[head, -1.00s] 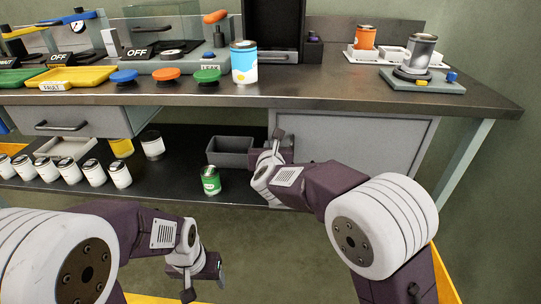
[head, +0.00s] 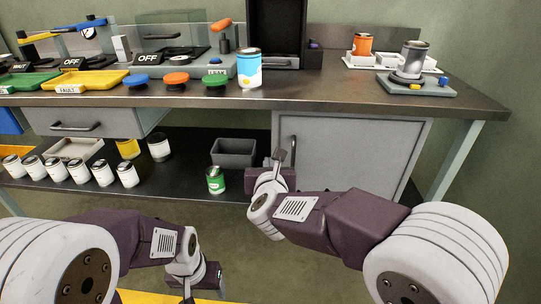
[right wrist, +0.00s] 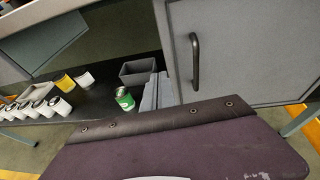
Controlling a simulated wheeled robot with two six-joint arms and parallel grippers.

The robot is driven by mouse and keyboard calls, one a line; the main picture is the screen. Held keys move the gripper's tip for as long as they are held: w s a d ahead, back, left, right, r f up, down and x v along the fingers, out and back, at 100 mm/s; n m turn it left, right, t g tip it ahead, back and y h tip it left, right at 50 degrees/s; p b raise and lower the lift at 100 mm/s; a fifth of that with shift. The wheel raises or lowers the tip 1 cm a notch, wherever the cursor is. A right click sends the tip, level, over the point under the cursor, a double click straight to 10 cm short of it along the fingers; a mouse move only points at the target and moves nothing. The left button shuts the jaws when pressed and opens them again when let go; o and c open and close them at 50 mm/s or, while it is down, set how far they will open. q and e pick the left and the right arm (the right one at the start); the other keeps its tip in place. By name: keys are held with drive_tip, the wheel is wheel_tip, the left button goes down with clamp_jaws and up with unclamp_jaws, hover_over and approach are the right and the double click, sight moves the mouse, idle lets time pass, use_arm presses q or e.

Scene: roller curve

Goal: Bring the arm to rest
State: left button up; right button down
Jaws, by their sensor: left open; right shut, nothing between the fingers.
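My right arm reaches in from the lower right of the head view, bent at a white joint. Its right gripper (head: 279,157) is shut and empty, in front of the lower shelf and beside the grey cabinet door (head: 350,150). In the head view I cannot tell its exact gap to the door. My left gripper (head: 203,284) hangs low at the bottom of the head view, open and empty, over the floor. The right wrist view is largely filled by my own purple arm, and the door shows beyond it.
The workbench (head: 330,98) carries an orange can (head: 363,45), a blue-and-white can (head: 249,70) and coloured buttons. On the lower shelf stand a green can (head: 215,180), a grey bin (head: 233,152) and several white cans (head: 78,171). Floor in front is clear.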

drive_tip(key=w+d+f+h, duration=0.2)
drive_tip(key=d+h, duration=0.1)
drive_tip(key=d, duration=1.4)
drive_tip(key=s+d+f+n+g+y, duration=0.1)
drive_tip(key=s+f+n+g, duration=0.3)
drive_tip(key=s+f+n, duration=0.45)
drive_tip(key=s+d+f+n+g, duration=0.1)
drive_tip(key=s+f+n+g, duration=0.4)
drive_tip(key=s+n, duration=0.65)
drive_tip(key=s+d+f+n+g+y, duration=0.15)
drive_tip(key=s+f+n+g, duration=0.35)
drive_tip(key=n, duration=0.9)
wheel_tip(320, 180, up, 37)
drive_tip(key=n+p, duration=0.1)
drive_tip(key=p, duration=3.6)
drive_tip(key=shift+s+f+t+p, duration=0.2)
drive_tip(key=shift+s+t+p, duration=0.2)
